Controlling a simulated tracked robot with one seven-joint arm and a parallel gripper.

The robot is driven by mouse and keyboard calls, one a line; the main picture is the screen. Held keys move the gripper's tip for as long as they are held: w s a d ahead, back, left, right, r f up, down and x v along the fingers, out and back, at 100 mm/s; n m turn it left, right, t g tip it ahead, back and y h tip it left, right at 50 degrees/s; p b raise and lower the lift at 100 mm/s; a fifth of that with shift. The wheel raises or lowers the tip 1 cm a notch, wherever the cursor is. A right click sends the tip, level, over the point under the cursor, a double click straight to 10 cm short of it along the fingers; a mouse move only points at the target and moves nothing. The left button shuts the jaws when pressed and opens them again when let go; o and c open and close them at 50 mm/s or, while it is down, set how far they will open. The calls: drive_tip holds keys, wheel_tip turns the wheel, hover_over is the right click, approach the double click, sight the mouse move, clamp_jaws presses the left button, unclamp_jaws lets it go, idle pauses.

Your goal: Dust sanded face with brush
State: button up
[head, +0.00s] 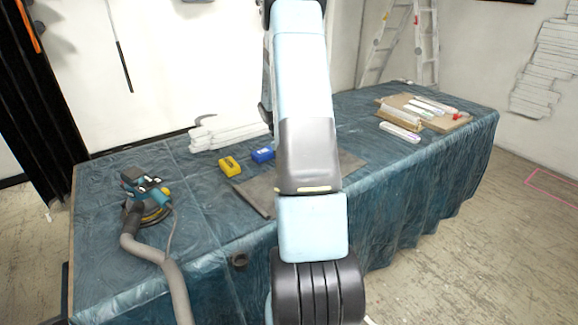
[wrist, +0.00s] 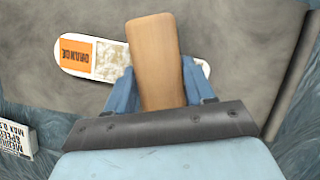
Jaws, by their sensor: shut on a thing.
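In the wrist view my gripper (wrist: 160,88) is shut on a tan wooden piece (wrist: 153,45), which looks like the brush's handle. Its bristles cannot be made out. Behind it a white strip with rounded ends (wrist: 72,71) lies on the grey mat (wrist: 235,28). The strip has an orange label reading ORANGE and a pale, rough patch (wrist: 110,62) beside the label. The wooden piece covers part of the strip; I cannot tell whether they touch. In the head view my arm hides the gripper and the strip.
On the blue-covered table, a sander (head: 147,196) with a grey hose (head: 150,250) stands left. A yellow block (head: 230,166), a blue block (head: 262,155) and white mouldings (head: 228,134) lie near the mat. A board (head: 448,121) with several tools lies right. A white label (wrist: 14,132) shows in the wrist view.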

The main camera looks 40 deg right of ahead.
drive_tip(key=shift+s+d, duration=0.2)
drive_tip(key=shift+d, duration=2.1)
drive_tip(key=shift+s+d, duration=0.2)
drive_tip(key=shift+d, duration=2.05)
drive_tip(key=shift+w+a+r, duration=0.1)
drive_tip(key=shift+w+a, duration=0.05)
drive_tip(key=shift+a, duration=1.55)
drive_tip(key=shift+w+a+f, duration=0.1)
drive_tip(key=shift+w+a, duration=0.05)
drive_tip(key=shift+a, duration=1.55)
drive_tip(key=shift+w+a+f, duration=0.1)
drive_tip(key=shift+w+a, duration=0.05)
drive_tip(key=shift+a, duration=1.55)
drive_tip(key=shift+w+a, duration=0.15)
drive_tip(key=shift+a, duration=1.55)
drive_tip(key=shift+d, duration=0.15)
drive_tip(key=shift+s+d, duration=0.2)
drive_tip(key=shift+d, duration=2)
drive_tip(key=shift+s+d, duration=0.2)
drive_tip(key=shift+d, duration=2.05)
drive_tip(key=shift+s+d, duration=0.2)
drive_tip(key=shift+d, duration=2)
drive_tip(key=shift+r, duration=0.15)
drive_tip(key=shift+a, duration=0.1)
